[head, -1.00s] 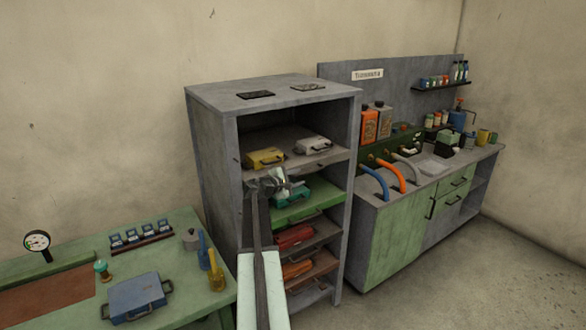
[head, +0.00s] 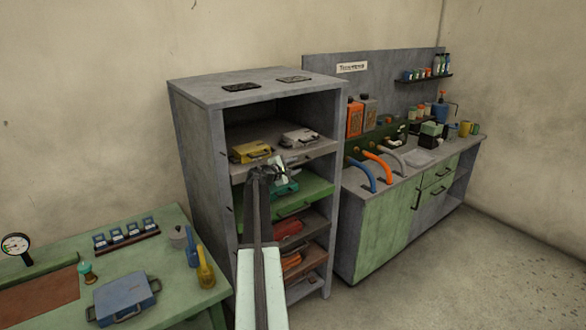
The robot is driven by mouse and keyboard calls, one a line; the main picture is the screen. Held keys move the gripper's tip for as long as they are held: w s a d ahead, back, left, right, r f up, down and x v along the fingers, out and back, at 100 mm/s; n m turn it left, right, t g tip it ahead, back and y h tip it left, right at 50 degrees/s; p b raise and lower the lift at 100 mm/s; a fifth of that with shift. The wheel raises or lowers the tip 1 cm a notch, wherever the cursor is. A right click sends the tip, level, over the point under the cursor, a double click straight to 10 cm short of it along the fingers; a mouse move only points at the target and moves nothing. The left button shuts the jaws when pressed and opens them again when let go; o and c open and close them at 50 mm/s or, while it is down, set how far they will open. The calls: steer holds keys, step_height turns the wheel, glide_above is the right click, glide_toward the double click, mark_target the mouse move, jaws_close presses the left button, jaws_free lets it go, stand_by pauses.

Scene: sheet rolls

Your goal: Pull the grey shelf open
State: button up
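A grey shelf (head: 310,153) in the upper part of the grey cabinet carries a yellow case (head: 252,151) and a grey case (head: 299,138). Below it is a green shelf (head: 318,190) with a dark handle and a teal case (head: 287,188) on it. My gripper (head: 268,172) is in front of the cabinet and overlaps the grey shelf's front edge and the teal case in the picture. I cannot tell whether it touches anything. Its fingers are small and dark, and their opening is unclear. My arm hides part of the lower shelves.
Brown shelves with red (head: 288,229) and orange cases are lower in the cabinet (head: 192,150). A green table (head: 180,290) with a blue case (head: 123,298) stands at left. A counter (head: 385,225) with hoses stands at right. The floor at right is clear.

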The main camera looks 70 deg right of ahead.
jaws_close()
steer(key=shift+a, duration=0.1)
stand_by(1.2)
